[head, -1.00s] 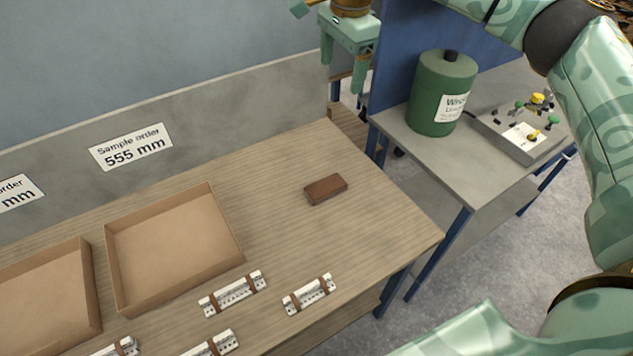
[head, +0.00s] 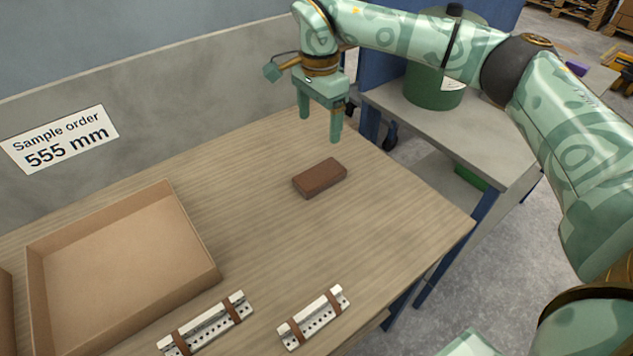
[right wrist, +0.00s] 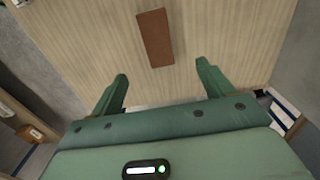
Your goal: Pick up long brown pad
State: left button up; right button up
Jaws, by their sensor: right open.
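The long brown pad (head: 320,178) lies flat on the wooden table, toward its right part. It also shows in the right wrist view (right wrist: 155,38), beyond the fingertips and between their lines. My right gripper (head: 320,128) is open and empty, pointing down above the table's far edge, behind the pad and apart from it. Its two fingers show spread in the right wrist view (right wrist: 161,70). My left gripper is not in view.
A shallow cardboard box (head: 200,232) stands on the left of the table (head: 262,215). Two white perforated pieces with brown bands, one of them at the front right (head: 314,317), lie near the front. A side table (head: 490,150) holds a green canister (head: 432,88). The table around the pad is clear.

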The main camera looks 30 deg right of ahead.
jog(key=b, duration=0.3)
send_over(320, 173)
jog(key=f, duration=0.8)
jog(key=shift+w+f, duration=0.3)
jog(key=shift+f, duration=0.05)
jog(key=f+b, duration=0.1)
jog(key=f, duration=0.2)
jog(key=f+b, duration=0.1)
jog(key=f, duration=0.1)
jog(key=shift+s+f+b, duration=0.25)
jog(key=shift+f+b, duration=0.05)
jog(key=shift+b, duration=0.05)
jog(key=shift+r, duration=0.25)
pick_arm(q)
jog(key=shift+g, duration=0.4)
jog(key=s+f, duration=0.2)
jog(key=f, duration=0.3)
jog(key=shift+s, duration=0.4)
pick_arm(e)
jog(key=c, duration=1.1)
